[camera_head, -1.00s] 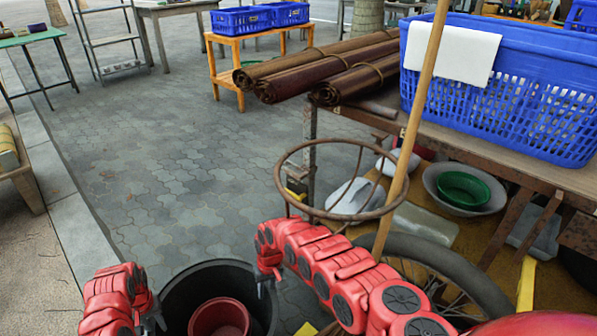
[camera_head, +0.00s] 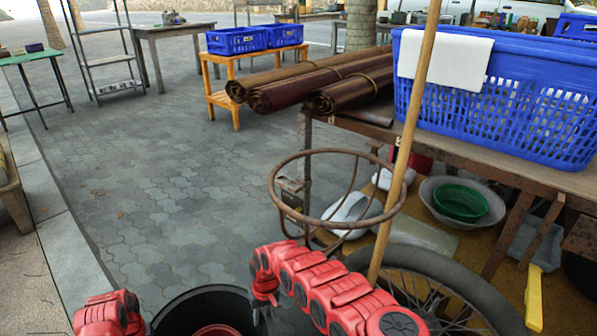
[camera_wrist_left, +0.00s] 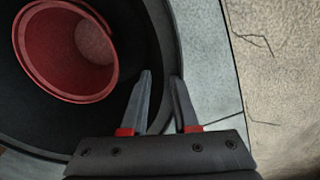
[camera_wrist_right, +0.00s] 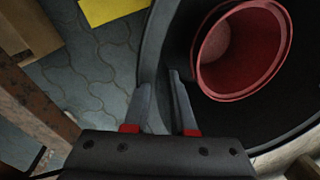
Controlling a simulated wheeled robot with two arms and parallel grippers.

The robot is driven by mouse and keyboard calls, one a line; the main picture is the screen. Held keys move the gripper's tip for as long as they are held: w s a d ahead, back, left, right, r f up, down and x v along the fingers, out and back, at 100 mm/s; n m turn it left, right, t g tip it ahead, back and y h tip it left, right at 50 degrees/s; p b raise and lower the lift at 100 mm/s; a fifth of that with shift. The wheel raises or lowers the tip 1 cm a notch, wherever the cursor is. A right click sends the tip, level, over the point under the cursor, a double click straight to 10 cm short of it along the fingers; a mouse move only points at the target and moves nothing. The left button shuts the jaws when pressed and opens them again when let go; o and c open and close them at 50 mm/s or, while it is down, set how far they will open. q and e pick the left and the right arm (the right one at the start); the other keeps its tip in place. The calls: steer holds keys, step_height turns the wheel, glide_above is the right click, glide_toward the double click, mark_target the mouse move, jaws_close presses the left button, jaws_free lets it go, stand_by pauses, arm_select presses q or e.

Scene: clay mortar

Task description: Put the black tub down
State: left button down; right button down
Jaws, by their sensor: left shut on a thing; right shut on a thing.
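The black tub (camera_head: 183,309) is at the bottom of the head view, cut off by the lower edge. A red pot (camera_head: 217,331) sits inside it and shows whole in the left wrist view (camera_wrist_left: 66,47). My right gripper (camera_head: 259,314) is shut on the tub's right rim; in the right wrist view the rim passes between its fingers (camera_wrist_right: 160,90). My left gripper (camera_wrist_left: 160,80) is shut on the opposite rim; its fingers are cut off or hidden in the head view. The tub's base is hidden, so I cannot tell whether it touches the ground.
Grey paving (camera_head: 150,200) ahead is open. A wheel (camera_head: 440,290), a rusty ring (camera_head: 287,172) and a wooden pole (camera_head: 408,150) stand close on the right. A table with a blue basket (camera_head: 520,110) is behind them. A kerb (camera_head: 62,240) runs along the left.

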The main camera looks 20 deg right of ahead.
arm_select(q)
steer(key=c, duration=1.1)
jaws_free()
steer(key=shift+f, duration=0.3)
arm_select(e)
steer(key=c, duration=1.2)
jaws_free()
steer(key=shift+f, duration=0.25)
arm_select(q)
steer(key=o, duration=0.4)
steer(key=shift+r, duration=0.1)
arm_select(e)
steer(key=o, duration=0.5)
steer(key=shift+c, duration=0.2)
arm_select(q)
steer(key=shift+r, duration=0.1)
